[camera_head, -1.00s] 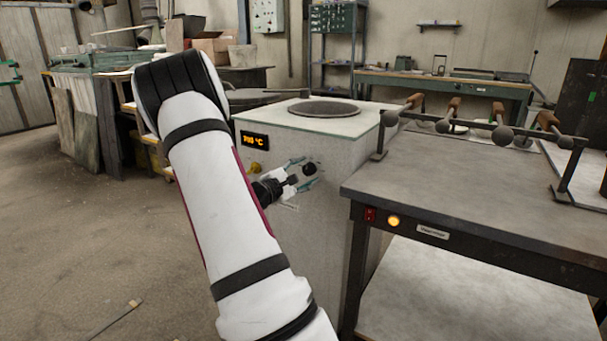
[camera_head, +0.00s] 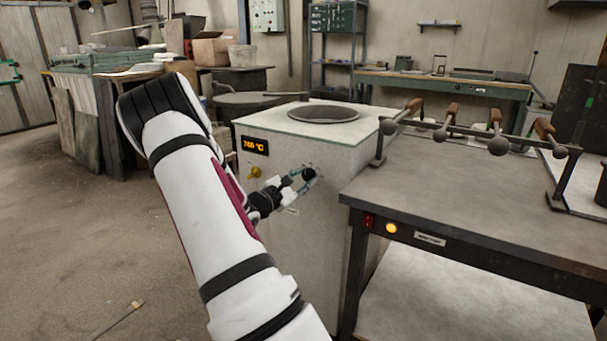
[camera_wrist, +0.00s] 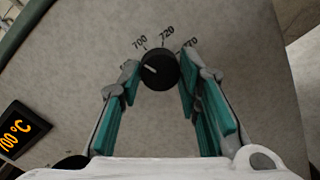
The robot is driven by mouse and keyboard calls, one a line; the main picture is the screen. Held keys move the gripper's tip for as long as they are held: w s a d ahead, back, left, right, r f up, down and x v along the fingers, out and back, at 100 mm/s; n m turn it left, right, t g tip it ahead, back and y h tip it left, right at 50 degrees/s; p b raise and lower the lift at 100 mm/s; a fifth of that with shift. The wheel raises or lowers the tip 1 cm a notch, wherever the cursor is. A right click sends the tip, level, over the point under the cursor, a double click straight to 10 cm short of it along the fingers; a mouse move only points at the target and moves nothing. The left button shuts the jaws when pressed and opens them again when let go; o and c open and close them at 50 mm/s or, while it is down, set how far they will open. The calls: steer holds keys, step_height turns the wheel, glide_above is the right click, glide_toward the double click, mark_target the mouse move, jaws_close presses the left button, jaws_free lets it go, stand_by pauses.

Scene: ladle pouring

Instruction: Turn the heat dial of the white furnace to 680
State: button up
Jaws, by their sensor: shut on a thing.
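The white furnace (camera_head: 285,140) stands in the middle of the head view. Its black heat dial (camera_head: 309,174) is on the front face, and also shows in the wrist view (camera_wrist: 159,70). My gripper (camera_head: 299,181) is closed around the dial, with one teal-padded finger on each side in the wrist view (camera_wrist: 160,78). The dial's white mark points left and slightly up. The labels 700 and 720 show above the dial; other labels are partly hidden by the fingers. The orange display (camera_head: 255,146) is blurred in the head view; in the wrist view (camera_wrist: 14,138) it appears to read 700 °C.
A yellow knob (camera_head: 255,172) sits under the display, left of my gripper. A grey metal table (camera_head: 450,190) stands close on the right, with a rack of several wooden-handled ladles (camera_head: 497,145). A round opening (camera_head: 324,114) is on the furnace top. Floor at left is open.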

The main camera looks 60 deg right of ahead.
steer(key=n+p, duration=0.3)
steer(key=shift+n, duration=0.4)
steer(key=shift+n+p, duration=0.6)
steer(key=shift+p, duration=0.2)
steer(key=shift+f, duration=0.1)
steer(key=o, duration=1.1)
steer(key=shift+o, duration=0.2)
steer(key=shift+a, duration=0.1)
steer(key=v, duration=1.2)
steer(key=shift+f, duration=0.25)
steer(key=shift+s, duration=0.15)
